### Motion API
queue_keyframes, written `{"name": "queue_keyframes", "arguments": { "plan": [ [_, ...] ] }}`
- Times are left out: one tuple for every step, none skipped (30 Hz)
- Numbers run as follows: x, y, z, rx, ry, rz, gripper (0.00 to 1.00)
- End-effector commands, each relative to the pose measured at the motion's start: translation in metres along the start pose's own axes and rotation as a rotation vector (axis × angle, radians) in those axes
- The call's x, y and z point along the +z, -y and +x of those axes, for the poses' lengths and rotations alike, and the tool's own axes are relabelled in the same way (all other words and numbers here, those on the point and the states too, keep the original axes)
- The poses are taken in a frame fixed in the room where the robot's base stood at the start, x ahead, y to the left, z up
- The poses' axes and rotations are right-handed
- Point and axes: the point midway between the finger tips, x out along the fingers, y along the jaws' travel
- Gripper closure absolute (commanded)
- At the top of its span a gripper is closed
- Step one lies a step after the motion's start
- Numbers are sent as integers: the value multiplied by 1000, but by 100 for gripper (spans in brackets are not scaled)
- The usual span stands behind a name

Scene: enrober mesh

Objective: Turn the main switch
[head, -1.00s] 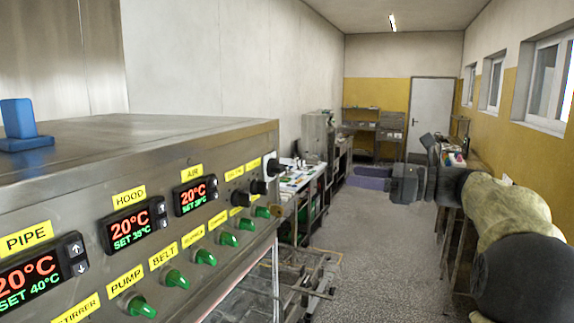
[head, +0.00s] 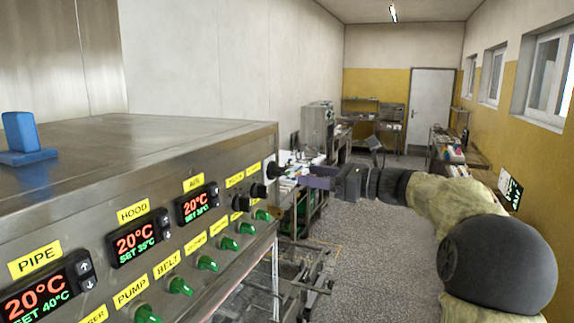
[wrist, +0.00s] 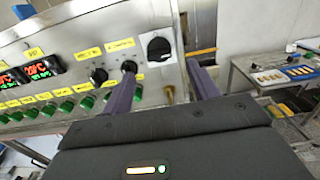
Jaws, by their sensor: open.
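The main switch is the large black rotary knob on a white plate (wrist: 158,47), at the right end of the steel control panel. In the head view its black knob (head: 271,170) stands out at the panel's right edge. My gripper (head: 293,176) is open and empty, just right of the panel in that view. In the wrist view its two purple fingers (wrist: 160,71) are spread, their tips left and right of the switch and a little below it. I cannot tell how far the tips are from the panel.
Left of the switch are smaller black knobs (wrist: 98,75), a row of green knobs (head: 247,228) and red-green temperature displays (head: 136,241). A blue block (head: 20,132) is on the machine's top. Work tables stand behind; the floor at right (head: 375,250) is clear.

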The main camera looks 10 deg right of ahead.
Motion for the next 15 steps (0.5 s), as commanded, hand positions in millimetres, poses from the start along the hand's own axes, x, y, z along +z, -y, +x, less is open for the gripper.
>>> {"name": "queue_keyframes", "arguments": {
  "plan": [
    [4, -2, 11, 6, 1, 2, 40],
    [4, -2, 17, 6, 0, 2, 40],
    [4, -2, 24, 7, 0, 1, 40],
    [4, -2, 30, 7, 0, 1, 40],
    [4, -2, 35, 8, 0, 2, 40],
    [4, -2, 42, 7, 0, 2, 40],
    [3, -3, 47, 8, -1, 2, 40],
    [4, -3, 52, 8, 0, 1, 40],
    [4, -2, 57, 6, 0, 1, 40],
    [3, -2, 61, 6, 0, 1, 40],
    [3, -2, 64, 5, 1, 2, 40],
    [2, -1, 67, 3, 0, 1, 40],
    [2, 0, 68, 2, 0, 1, 40],
    [2, 0, 70, 1, 0, 0, 40],
    [1, 0, 71, 0, 0, 0, 40]
  ]
}}
